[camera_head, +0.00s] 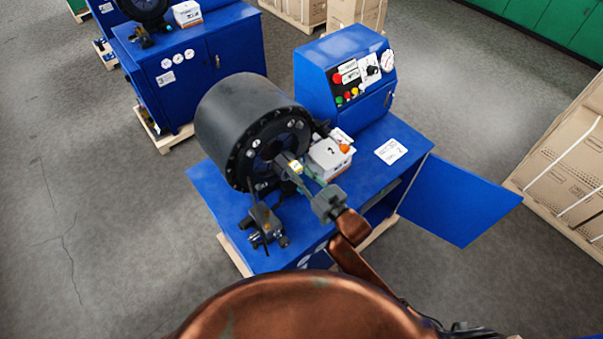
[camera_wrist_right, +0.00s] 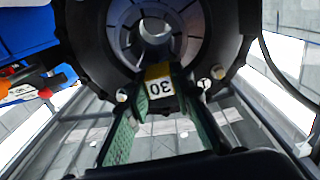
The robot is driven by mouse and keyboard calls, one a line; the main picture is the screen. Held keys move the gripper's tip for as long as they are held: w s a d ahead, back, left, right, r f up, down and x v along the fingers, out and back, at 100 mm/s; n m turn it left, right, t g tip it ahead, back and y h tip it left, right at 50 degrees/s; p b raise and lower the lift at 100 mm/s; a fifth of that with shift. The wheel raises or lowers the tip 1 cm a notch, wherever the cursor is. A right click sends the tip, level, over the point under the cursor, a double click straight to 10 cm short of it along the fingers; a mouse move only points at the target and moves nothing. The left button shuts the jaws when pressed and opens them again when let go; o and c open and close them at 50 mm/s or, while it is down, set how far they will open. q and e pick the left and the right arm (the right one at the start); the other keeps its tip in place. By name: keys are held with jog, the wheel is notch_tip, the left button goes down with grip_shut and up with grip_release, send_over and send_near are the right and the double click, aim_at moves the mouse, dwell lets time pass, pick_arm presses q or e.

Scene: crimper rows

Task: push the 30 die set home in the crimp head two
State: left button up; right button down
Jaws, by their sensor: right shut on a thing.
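The crimp head (camera_head: 220,118) is a large black drum on a blue bench, its round bore facing me; the bore also shows in the right wrist view (camera_wrist_right: 118,38). The 30 die set (camera_wrist_right: 160,87) is a small block with a yellow and white label reading 30, upside down in that view. My right gripper (camera_wrist_right: 163,100) is shut on it, with a green finger on each side. The block is at the lower part of the bore's mouth; how deep it sits is hidden. In the head view, my right gripper (camera_head: 304,177) reaches the drum's front face. My left gripper is out of view.
A small black fixture (camera_head: 265,225) is at the bench's front. An open blue door (camera_head: 455,200) sticks out right.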

aim_at(290, 162)
jog(key=shift+r+x, duration=0.15)
jog(key=shift+x, duration=0.85)
jog(key=shift+r+x, duration=0.15)
jog(key=shift+x, duration=0.8)
jog(key=shift+a+r+p, duration=0.1)
jog(key=shift+r+p, duration=0.05)
jog(key=shift+p, duration=0.35)
dwell(0.8)
jog(key=b+x, duration=0.1)
jog(key=x, duration=0.5)
jog(key=shift+w+a, duration=0.15)
jog(key=shift+w, duration=0.05)
dwell(2.9)
jog(key=c, duration=2.1)
grip_release()
jog(key=o, duration=0.5)
jog(key=shift+s+f, duration=0.1)
jog(key=shift+f, duration=0.25)
jog(key=shift+f, duration=0.4)
jog(key=v, duration=1.2)
jog(key=shift+r, duration=0.35)
